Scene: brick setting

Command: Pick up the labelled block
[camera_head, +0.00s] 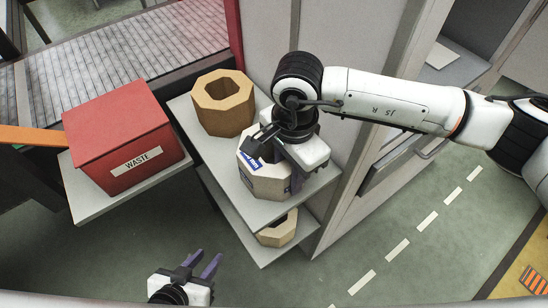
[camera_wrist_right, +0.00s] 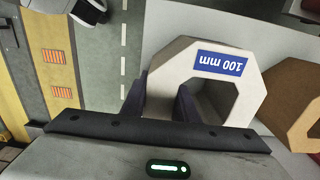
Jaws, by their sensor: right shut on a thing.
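The labelled block (camera_head: 262,186) is a pale octagonal ring with a blue label (camera_head: 249,162) on it. It is at the upper shelf of the grey stand; I cannot tell whether it touches the shelf. In the right wrist view the block (camera_wrist_right: 177,64) shows its label (camera_wrist_right: 220,64) reading "100 mm", upside down. My right gripper (camera_head: 284,162) is shut on the block's wall, with one finger (camera_wrist_right: 185,106) in the hole and the other (camera_wrist_right: 134,103) outside. My left gripper (camera_head: 207,265) is open and empty, low in the head view, apart from the block.
A tan octagonal ring block (camera_head: 211,121) stands on the same shelf (camera_head: 187,118) behind the labelled one. Another ring block (camera_head: 277,236) sits on the lower shelf (camera_head: 252,246). A red WASTE bin (camera_head: 110,125) stands on a side shelf (camera_head: 90,208). A grey cabinet wall rises at the right.

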